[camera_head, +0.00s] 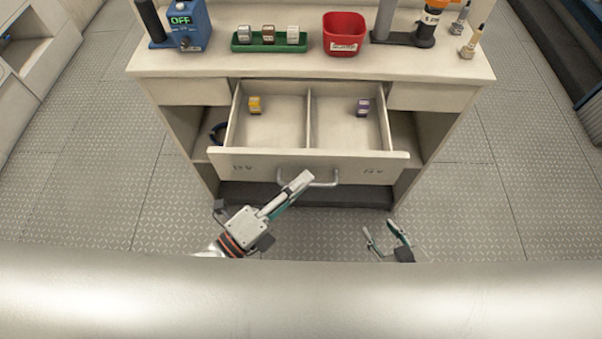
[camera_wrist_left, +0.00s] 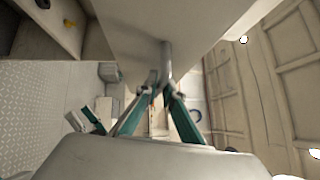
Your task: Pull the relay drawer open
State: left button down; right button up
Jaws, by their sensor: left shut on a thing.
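The relay drawer (camera_head: 300,162) is pulled out from the cream cabinet, and its inside shows two compartments. A yellow relay (camera_head: 255,104) lies in the left compartment and a purple relay (camera_head: 362,106) in the right one. My left gripper (camera_head: 303,180) is at the drawer front, shut on the metal handle (camera_head: 325,184). The left wrist view also shows its fingers (camera_wrist_left: 160,92) closed around the handle bar (camera_wrist_left: 166,58). My right gripper (camera_head: 386,240) is open and empty, below and to the right of the drawer, apart from it.
On the cabinet top (camera_head: 215,65) stand a blue device (camera_head: 188,27) reading OFF, a green tray (camera_head: 240,47) with several relays, a red bin (camera_head: 344,34) and tools at the right. Open shelves flank the drawer. The patterned floor (camera_head: 470,220) around the cabinet is clear.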

pick_arm(q)
jog(key=c, duration=2.4)
grip_release()
jog(key=shift+c, duration=0.2)
jog(key=v, duration=1.2)
jog(key=shift+f, duration=0.1)
jog(key=w+a+f+n+g+y, duration=0.1)
jog(key=w+a+f+n+y, duration=0.1)
jog(key=a+f+n+y, duration=0.3)
jog(key=w+a+f+n+g+y, duration=0.2)
jog(key=a+f+n+y, duration=0.3)
jog(key=f+n, duration=0.8)
jog(key=n+y, duration=0.1)
jog(key=n, duration=0.5)
jog(key=shift+w+a, duration=0.2)
jog(key=shift+a, duration=0.05)
